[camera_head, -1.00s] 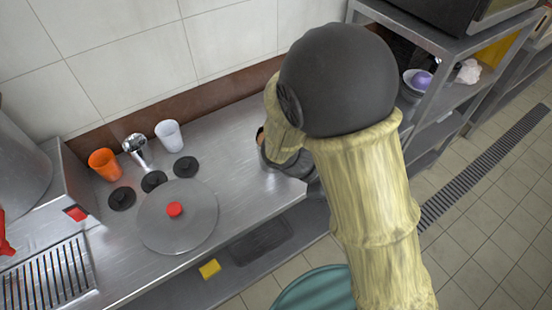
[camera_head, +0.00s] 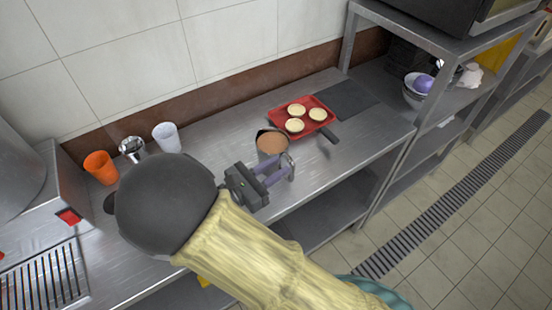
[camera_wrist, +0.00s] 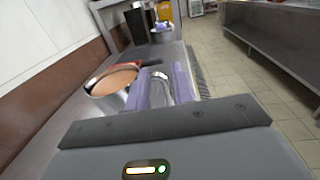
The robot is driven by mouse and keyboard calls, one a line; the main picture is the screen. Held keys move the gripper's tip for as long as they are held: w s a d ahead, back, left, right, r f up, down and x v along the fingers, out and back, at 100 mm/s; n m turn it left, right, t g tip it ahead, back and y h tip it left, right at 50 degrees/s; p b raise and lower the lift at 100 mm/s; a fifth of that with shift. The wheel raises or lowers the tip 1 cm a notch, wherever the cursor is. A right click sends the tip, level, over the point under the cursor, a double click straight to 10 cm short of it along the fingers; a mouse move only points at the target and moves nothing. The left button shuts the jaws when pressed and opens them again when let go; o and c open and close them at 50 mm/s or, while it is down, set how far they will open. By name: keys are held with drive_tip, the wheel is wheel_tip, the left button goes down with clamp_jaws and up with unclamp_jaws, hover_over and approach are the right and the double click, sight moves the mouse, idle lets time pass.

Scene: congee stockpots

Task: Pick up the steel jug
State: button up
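The steel jug (camera_head: 271,147) stands upright on the steel counter, holding something brown up to near its rim. Its looped handle (camera_head: 290,166) points toward my gripper side. In the wrist view the jug (camera_wrist: 107,99) is left of the fingers. My gripper (camera_head: 277,173) has two purple fingers, spaced apart, at the handle. In the wrist view the handle shows between the fingers of my gripper (camera_wrist: 162,84). I see no clear grip on it, and contact is hard to tell.
A red tray (camera_head: 318,114) with three pale round items lies behind the jug, beside a dark mat (camera_head: 346,99). An orange cup (camera_head: 101,167), a shiny metal item (camera_head: 132,148) and a white cup (camera_head: 166,137) stand at left. A shelf rack (camera_head: 400,140) stands at right.

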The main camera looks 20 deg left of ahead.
approach(289, 177)
drive_tip(key=x, duration=0.5)
drive_tip(key=shift+d, duration=0.2)
drive_tip(key=shift+w+d+r, duration=0.15)
drive_tip(key=shift+w+d, duration=0.1)
drive_tip(key=shift+w, duration=0.15)
drive_tip(key=p+x, duration=0.1)
drive_tip(key=x, duration=0.5)
drive_tip(key=shift+w+d, duration=0.15)
drive_tip(key=shift+w, duration=0.05)
drive_tip(key=shift+c, duration=0.4)
clamp_jaws()
